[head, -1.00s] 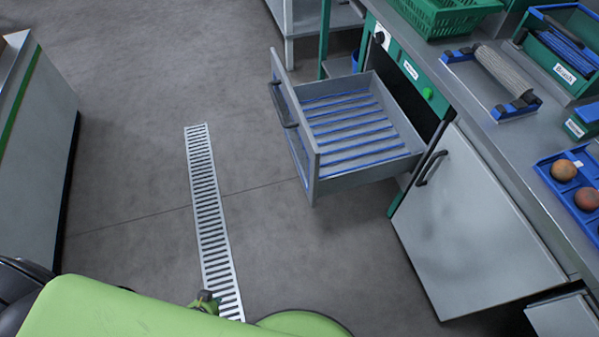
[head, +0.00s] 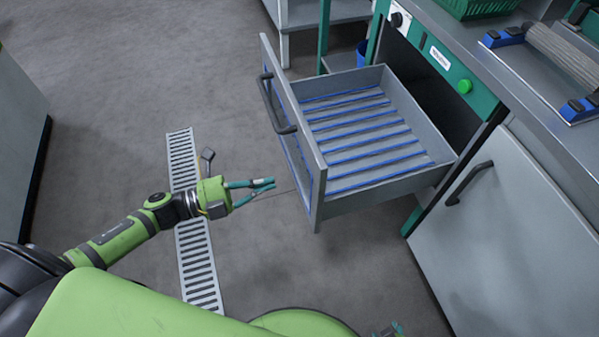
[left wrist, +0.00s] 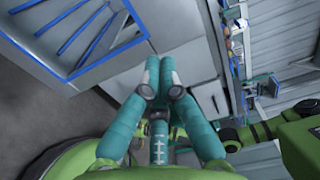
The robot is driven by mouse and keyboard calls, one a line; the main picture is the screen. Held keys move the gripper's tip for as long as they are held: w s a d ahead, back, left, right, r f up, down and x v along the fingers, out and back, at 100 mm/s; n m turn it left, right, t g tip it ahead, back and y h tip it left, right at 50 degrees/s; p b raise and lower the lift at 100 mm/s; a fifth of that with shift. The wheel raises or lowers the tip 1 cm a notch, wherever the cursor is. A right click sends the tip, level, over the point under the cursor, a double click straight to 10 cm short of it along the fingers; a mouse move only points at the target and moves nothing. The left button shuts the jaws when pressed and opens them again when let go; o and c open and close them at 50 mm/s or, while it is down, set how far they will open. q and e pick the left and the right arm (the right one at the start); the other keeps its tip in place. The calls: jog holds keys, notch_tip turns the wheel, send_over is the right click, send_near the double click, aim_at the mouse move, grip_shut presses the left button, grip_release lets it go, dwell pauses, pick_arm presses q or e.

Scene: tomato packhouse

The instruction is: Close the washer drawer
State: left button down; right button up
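The washer drawer (head: 318,185) is pulled out from the green-framed washer unit (head: 432,58). It is grey with blue slats on its floor, and I see nothing lying in it. A dark bar handle (head: 277,103) is on its front. My left gripper (head: 274,184) is left of the drawer front, a short gap from it in the picture, fingers pointing toward it. Only a bit of my right gripper (head: 392,330) shows at the bottom edge.
A grey cabinet door (head: 510,230) with a dark handle is right of the drawer. A roller stand (head: 570,55) and a green crate (head: 478,6) are on the counter. A floor grate (head: 200,262) runs under my left arm.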

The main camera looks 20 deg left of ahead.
aim_at(312, 170)
pick_arm(q)
jog(key=x, duration=0.8)
jog(key=shift+w+p, duration=0.15)
jog(key=shift+p, duration=0.15)
pick_arm(e)
jog(key=shift+s, duration=0.9)
jog(key=shift+d+g, duration=0.1)
jog(key=shift+g, duration=0.2)
pick_arm(q)
jog(key=shift+w+d, duration=0.1)
